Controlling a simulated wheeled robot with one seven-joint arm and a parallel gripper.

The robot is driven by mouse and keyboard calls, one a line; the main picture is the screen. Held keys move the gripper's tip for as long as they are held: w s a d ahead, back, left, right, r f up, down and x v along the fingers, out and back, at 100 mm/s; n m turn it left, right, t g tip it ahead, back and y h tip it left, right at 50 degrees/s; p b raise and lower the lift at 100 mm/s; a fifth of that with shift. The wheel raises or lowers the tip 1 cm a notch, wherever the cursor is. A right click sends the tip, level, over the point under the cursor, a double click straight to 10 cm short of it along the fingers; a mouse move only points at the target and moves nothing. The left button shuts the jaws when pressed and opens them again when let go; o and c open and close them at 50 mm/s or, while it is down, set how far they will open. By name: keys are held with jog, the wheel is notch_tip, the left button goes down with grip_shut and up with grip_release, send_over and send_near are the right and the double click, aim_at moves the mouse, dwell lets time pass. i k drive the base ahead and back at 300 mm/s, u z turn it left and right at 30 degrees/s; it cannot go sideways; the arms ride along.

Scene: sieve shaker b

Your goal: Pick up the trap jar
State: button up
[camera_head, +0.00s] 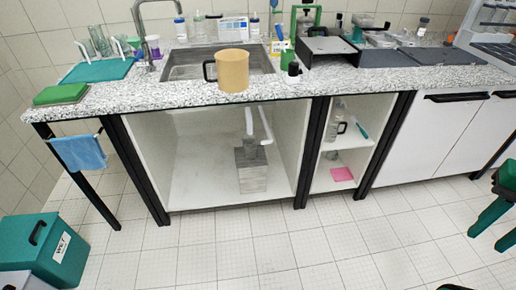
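I cannot tell for certain which thing is the trap jar. Under the sink, a grey, squarish vessel with a narrower neck (251,170) stands on the floor of the open cabinet, below white drain pipes (259,126). A clear jug-like vessel with a dark handle (334,126) stands on the upper shelf of the narrow bay to its right. A tan jug with a black handle (233,71) stands on the counter at the sink's front edge. My gripper is not in view.
The speckled counter (160,94) holds a sink (188,68), bottles and equipment. A pink item (342,174) lies on the lower shelf. A teal bin (44,250) stands at lower left and a green stool (493,212) at right. The middle floor is clear.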

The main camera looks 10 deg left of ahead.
aim_at(250, 148)
jog(key=i, duration=0.9)
jog(key=u, duration=0.1)
